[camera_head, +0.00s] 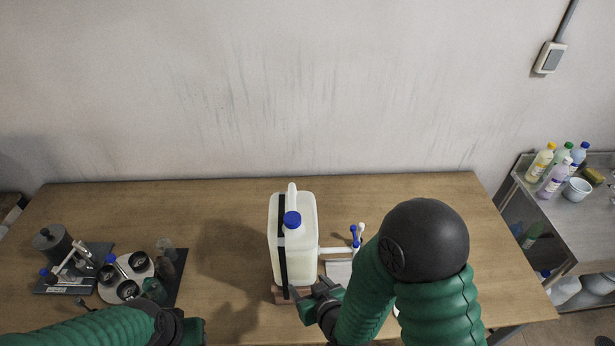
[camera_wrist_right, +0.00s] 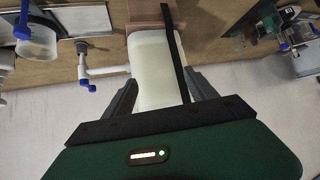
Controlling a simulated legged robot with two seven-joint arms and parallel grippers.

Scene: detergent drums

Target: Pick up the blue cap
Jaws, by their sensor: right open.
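The blue cap (camera_head: 292,220) sits on top of a white, upright drum (camera_head: 300,255) with a black strap. The drum stands on a small wooden block (camera_head: 280,296) on the table. My right gripper (camera_head: 318,297) is low at the drum's front right, below and apart from the cap. In the right wrist view its open fingers (camera_wrist_right: 163,92) appear on either side of the drum (camera_wrist_right: 157,70), with nothing held; the cap is hidden there. My left gripper (camera_head: 195,330) shows only partly at the bottom edge, away from the drum, and its fingers cannot be made out.
A white spout with a blue tap (camera_head: 355,238) sticks out to the drum's right. Lab devices (camera_head: 125,275) stand on a dark mat at the table's left. A metal shelf (camera_head: 570,215) with bottles is at the far right. The table behind the drum is clear.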

